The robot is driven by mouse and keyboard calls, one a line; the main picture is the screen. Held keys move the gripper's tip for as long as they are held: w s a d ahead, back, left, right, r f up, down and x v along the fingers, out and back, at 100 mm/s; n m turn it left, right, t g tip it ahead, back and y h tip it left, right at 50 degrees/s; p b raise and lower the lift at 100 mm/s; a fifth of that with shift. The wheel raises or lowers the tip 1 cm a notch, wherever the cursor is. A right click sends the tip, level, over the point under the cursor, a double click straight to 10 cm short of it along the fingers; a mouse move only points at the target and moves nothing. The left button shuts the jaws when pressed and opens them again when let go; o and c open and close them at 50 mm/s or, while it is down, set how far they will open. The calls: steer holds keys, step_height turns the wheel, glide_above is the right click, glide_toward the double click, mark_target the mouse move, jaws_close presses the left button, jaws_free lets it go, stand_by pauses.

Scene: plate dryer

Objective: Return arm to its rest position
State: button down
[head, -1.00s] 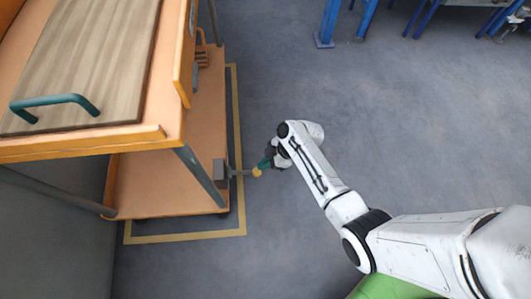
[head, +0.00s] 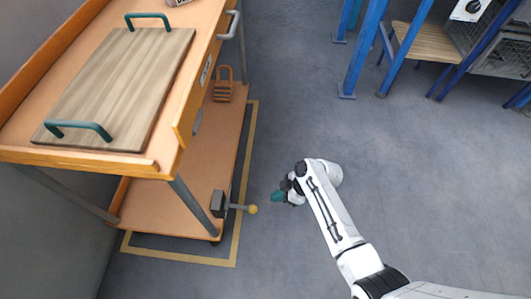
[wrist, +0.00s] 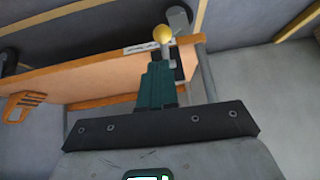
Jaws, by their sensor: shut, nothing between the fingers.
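My gripper (head: 275,198) is at the end of my white arm, low over the grey floor, to the right of the orange cart. Its dark green fingers are shut and empty. In the wrist view the shut fingers (wrist: 155,80) point towards a lever with a yellow ball knob (wrist: 162,34). In the head view a small gap shows between the fingertips and the yellow knob (head: 252,209), so they look apart.
The orange cart (head: 195,150) stands at left, with a wooden board (head: 125,85) with green handles on top and a basket-like orange item (head: 223,90) on its lower shelf. Blue-legged benches (head: 363,50) stand at the back. Open floor (head: 420,170) lies at right.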

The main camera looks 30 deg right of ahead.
steer(key=s+d+r+m+g+h, duration=0.1)
steer(key=s+d+r+m+h, duration=0.2)
steer(key=s+r+m, duration=0.5)
steer(key=s+d+r+m+g+h, duration=0.2)
steer(key=s+r+m+h, duration=0.2)
steer(key=s+r, duration=0.8)
step_height(320, 180, up, 20)
steer(key=s+p, duration=0.1)
steer(key=p, duration=2.2)
steer(key=shift+s, duration=0.15)
steer(key=shift+d, duration=0.1)
